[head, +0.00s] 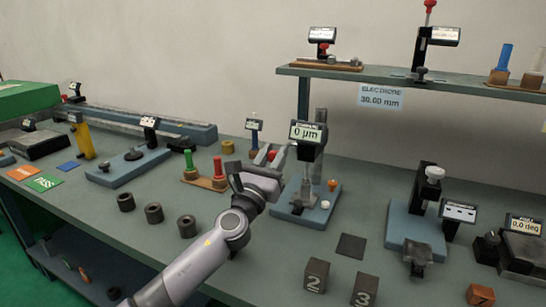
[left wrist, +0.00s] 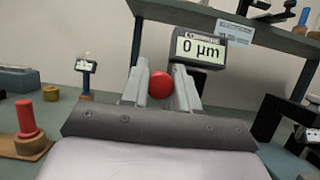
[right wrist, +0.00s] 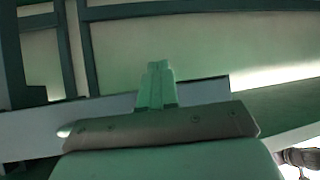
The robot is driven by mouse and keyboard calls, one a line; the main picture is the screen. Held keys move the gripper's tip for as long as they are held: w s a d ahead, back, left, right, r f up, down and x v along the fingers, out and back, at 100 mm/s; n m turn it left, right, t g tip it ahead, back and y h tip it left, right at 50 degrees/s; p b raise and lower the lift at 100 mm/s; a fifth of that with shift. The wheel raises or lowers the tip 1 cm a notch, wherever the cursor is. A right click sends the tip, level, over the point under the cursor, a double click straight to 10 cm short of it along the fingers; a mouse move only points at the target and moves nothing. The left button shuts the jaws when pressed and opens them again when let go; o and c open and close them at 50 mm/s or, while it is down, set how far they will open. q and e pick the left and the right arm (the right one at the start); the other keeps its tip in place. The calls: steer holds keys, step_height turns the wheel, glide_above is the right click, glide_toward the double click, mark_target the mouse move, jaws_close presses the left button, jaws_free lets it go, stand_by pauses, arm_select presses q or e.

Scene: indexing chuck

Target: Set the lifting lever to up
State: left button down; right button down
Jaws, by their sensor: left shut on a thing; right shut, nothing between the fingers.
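The lifting lever shows as a round red knob (left wrist: 161,85) in the left wrist view; its arm is hidden behind the knob and fingers. In the head view the knob (head: 271,155) is small, at the left side of the gauge stand. The gauge stand has a display (head: 307,132) reading 0 µm, a grey column and a blue base (head: 301,209). My left gripper (head: 268,157) is shut on the red knob, with one finger on each side of it. My right gripper (right wrist: 157,85) is shut and empty, away from the stand.
A wooden block with green and red pegs (head: 204,181) stands left of my left gripper. Dark cylinders (head: 154,213) lie in front. A shelf (head: 420,82) overhangs the bench behind the stand. A dark square plate (head: 351,246) and numbered blocks (head: 315,275) are at the front.

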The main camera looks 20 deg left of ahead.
arm_select(q)
steer(key=r, duration=0.1)
steer(key=r+p, duration=0.1)
steer(key=r, duration=0.1)
steer(key=shift+w+r+p, duration=0.25)
steer(key=shift+w+p, duration=0.05)
steer(key=shift+p, duration=0.1)
steer(key=shift+w+r+p, duration=0.3)
steer(key=shift+w+r, duration=0.05)
steer(key=shift+r, duration=0.2)
steer(key=shift+w+r+p, duration=0.3)
steer(key=shift+r, duration=0.2)
steer(key=c, duration=0.9)
jaws_free()
steer(key=shift+f, duration=0.2)
steer(key=shift+s+f, duration=0.15)
steer(key=v, duration=0.6)
steer(key=shift+s, duration=0.35)
steer(key=shift+c, duration=0.4)
